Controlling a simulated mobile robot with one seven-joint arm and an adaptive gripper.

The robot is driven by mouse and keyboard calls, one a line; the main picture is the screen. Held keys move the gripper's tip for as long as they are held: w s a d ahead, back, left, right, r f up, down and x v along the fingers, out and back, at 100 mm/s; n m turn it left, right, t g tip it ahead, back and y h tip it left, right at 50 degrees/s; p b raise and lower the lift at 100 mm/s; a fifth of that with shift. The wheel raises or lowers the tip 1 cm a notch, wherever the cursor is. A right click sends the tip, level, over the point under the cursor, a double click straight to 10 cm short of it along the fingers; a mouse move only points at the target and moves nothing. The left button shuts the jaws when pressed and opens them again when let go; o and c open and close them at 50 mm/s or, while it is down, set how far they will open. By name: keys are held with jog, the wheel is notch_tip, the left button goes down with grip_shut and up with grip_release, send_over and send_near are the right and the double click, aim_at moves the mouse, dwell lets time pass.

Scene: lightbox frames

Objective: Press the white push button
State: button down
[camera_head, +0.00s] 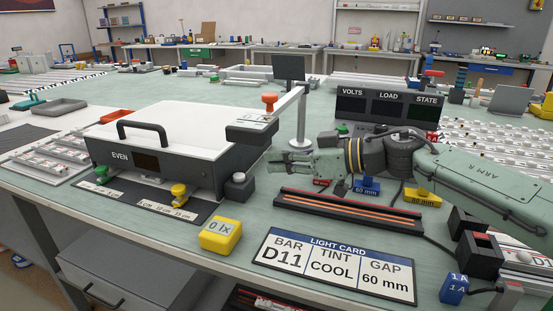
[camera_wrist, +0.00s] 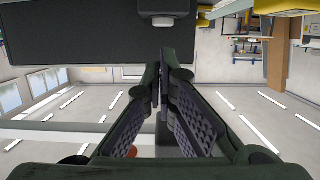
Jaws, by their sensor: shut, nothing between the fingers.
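In the head view, a small dark box with a white push button (camera_head: 238,177) on top stands on the bench, at the right front corner of the grey and white EVEN lightbox (camera_head: 160,150). My gripper (camera_head: 272,163) reaches in from the right, roughly level, a little right of and above the button and apart from it. In the wrist view its fingers (camera_wrist: 165,62) are together with nothing between them.
A dark rail with orange strips (camera_head: 345,208) lies below my arm. A yellow 0 lx block (camera_head: 220,236) and the light card (camera_head: 334,265) lie in front. A VOLTS, LOAD, STATE display (camera_head: 388,105) stands behind.

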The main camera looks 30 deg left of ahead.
aim_at(239, 177)
jog(key=x, duration=0.7)
jog(key=shift+s+a+p, duration=0.1)
jog(key=shift+a+p, duration=0.05)
jog(key=shift+p, duration=0.15)
jog(key=shift+f, duration=0.15)
